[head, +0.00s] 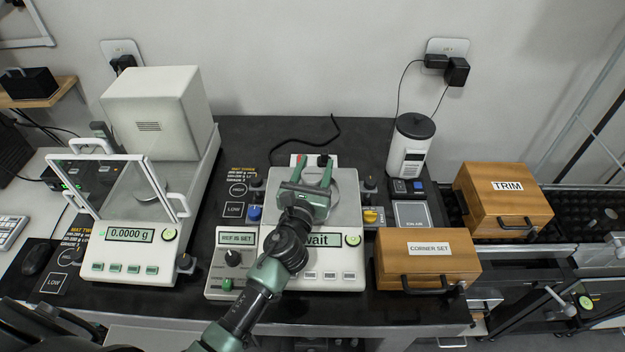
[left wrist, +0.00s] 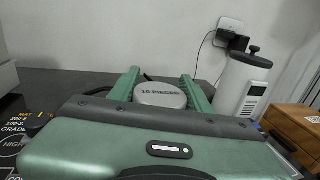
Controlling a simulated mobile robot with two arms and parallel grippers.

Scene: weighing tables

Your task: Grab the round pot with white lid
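A round pot with a pale lid marked "10 PIECES" (left wrist: 160,95) shows between the two fingers of my left gripper (left wrist: 163,78) in the left wrist view. Only the lid shows; the gripper housing hides the body. The fingers lie close along both sides of the lid, and I cannot tell whether they press on it. In the head view my left gripper (head: 312,166) is low over the pan of the middle scale (head: 346,193), fingers pointing away, with a gap between the tips. The pot is hard to make out there. My right gripper is not in view.
The middle scale's displays read "REF IS SET" and "Wait". A balance with a glass shield (head: 125,240) stands left. A white cylinder device (head: 407,150) stands behind right. Wooden boxes "CORNER SET" (head: 425,270) and "TRIM" (head: 490,205) stand at the right.

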